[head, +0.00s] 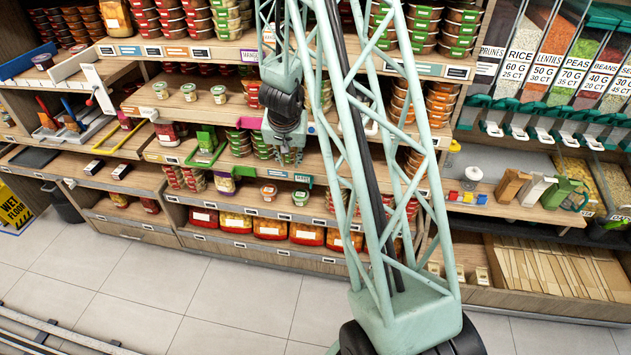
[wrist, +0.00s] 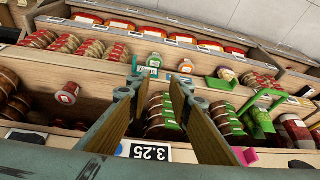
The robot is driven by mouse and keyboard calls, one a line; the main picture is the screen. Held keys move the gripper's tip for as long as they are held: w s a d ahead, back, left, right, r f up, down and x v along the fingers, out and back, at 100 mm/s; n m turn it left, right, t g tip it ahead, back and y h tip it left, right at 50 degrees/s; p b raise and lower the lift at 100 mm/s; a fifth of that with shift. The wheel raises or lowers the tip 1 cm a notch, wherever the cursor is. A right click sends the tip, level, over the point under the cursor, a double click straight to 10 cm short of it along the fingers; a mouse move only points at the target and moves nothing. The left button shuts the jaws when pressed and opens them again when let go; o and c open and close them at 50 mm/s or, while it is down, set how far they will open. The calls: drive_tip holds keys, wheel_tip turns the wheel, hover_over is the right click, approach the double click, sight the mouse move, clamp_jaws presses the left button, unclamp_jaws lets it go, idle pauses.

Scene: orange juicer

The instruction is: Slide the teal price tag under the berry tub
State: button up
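My gripper (head: 288,160) hangs over the middle shelves, its fingers apart and empty. In the wrist view my gripper (wrist: 160,88) shows two long fingers with a gap between them. A teal tag-like strip (head: 303,180) lies just below the gripper on the lower shelf, by a small green-labelled tub (head: 300,197). The wrist view shows this strip (wrist: 148,72) beside the green-labelled tub (wrist: 154,60), near the left fingertip. An orange-labelled tub (head: 268,191) stands to its left. I cannot read which tub is the berry tub.
Green-lidded stacks (wrist: 162,115) stand between and beneath the fingers in the wrist view. A purple-labelled jar (head: 224,184) and a green stand (head: 206,148) are to the left. Red and orange packs (head: 270,228) fill the bottom shelf. The floor in front is clear.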

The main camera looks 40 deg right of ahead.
sight(311, 183)
drive_tip(key=s+d+f+m, duration=0.1)
drive_tip(key=s+d+f, duration=0.2)
drive_tip(key=d+f, duration=0.1)
drive_tip(key=shift+d+f+g+h, duration=0.3)
drive_tip(key=shift+d+g, duration=0.1)
drive_tip(key=shift+d, duration=0.3)
drive_tip(key=shift+b+x, duration=1.5)
drive_tip(key=shift+x, duration=5.35)
clamp_jaws()
